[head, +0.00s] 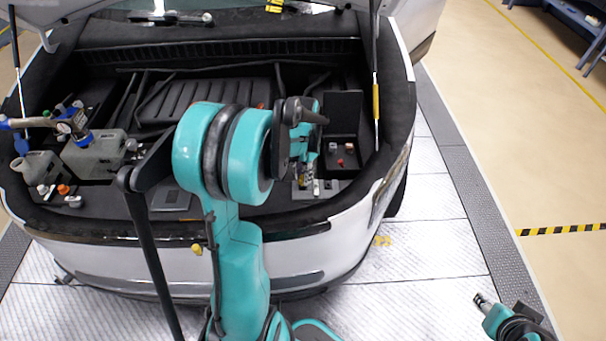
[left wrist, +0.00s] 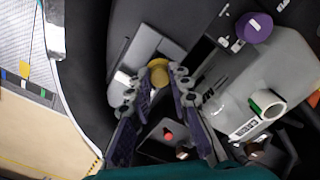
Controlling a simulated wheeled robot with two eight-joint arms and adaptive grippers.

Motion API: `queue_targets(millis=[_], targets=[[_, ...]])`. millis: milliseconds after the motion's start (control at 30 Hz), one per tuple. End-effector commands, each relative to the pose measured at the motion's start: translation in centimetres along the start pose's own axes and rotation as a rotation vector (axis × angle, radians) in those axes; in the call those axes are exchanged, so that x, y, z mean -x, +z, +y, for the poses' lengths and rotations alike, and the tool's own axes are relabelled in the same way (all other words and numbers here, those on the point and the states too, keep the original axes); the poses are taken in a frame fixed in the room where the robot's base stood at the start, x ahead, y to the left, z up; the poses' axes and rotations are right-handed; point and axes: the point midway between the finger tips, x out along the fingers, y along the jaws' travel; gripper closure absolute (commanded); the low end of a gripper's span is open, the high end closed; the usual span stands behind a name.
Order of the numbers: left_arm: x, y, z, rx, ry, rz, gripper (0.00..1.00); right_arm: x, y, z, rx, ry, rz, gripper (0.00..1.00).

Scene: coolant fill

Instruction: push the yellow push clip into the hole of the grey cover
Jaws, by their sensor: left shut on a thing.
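My left gripper (head: 304,182) is over the right side of the car's front compartment, pointing down. In the left wrist view the same gripper (left wrist: 160,84) is shut on the yellow push clip (left wrist: 157,70), whose round yellow top shows between the fingertips. The grey cover (head: 327,187) lies below the gripper in the head view, near the front edge of the compartment. The hole is hidden, and I cannot tell whether the clip touches the cover. My right gripper (head: 481,299) is low at the right, away from the car; its jaws are too small to read.
A dark bin (head: 343,150) with small red and white caps is beside the gripper. Grey reservoirs (head: 95,155) and loose caps are at the left of the compartment. A hood strut (head: 376,100) stands at the right.

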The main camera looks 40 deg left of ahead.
Motion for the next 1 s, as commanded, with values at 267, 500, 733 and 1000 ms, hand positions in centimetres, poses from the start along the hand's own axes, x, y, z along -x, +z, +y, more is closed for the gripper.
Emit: queue_targets(millis=[267, 500, 733, 1000], targets=[[0.01, 0.0, 0.0, 0.0, 0.0, 0.0, 0.91, 0.01, -0.01, 0.0, 0.0, 0.0, 0.0, 0.6], [0.01, 0.0, 0.0, 0.0, 0.0, 0.0, 0.91, -0.05, 0.03, 0.0, 0.0, 0.0, 0.0, 0.6], [-0.24, 0.0, 0.0, 0.0, 0.0, 0.0, 0.91, -0.21, 0.15, 0.0, 0.0, 0.0, 0.0, 0.6], [-0.95, 0.0, 0.0, 0.0, 0.0, 0.0, 0.91, -0.68, 0.49, 0.0, 0.0, 0.0, 0.0, 0.6]])
